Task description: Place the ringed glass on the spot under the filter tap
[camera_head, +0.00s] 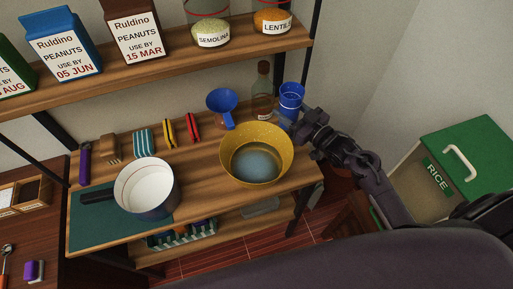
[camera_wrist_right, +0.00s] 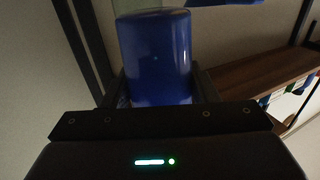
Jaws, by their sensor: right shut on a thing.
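The ringed glass (camera_head: 291,92) is blue with a pale ring and stands out near the back right corner of the wooden shelf table. My right gripper (camera_head: 296,127) reaches in from the right and is shut on it low down. In the right wrist view the glass (camera_wrist_right: 155,55) is a plain blue cylinder between the fingers of my right gripper (camera_wrist_right: 158,92). Whether its base touches the wood is hidden. No filter tap or spot under one shows in either view. My left gripper is not in view.
A glass bottle (camera_head: 262,95) stands just left of the glass, with a blue funnel (camera_head: 222,103) farther left. A yellow bowl (camera_head: 282,150) is in front. A white pan (camera_head: 146,188) lies left. An upper shelf (camera_head: 170,62) holds cartons and jars. A green-lidded rice bin (camera_head: 470,140) stands right.

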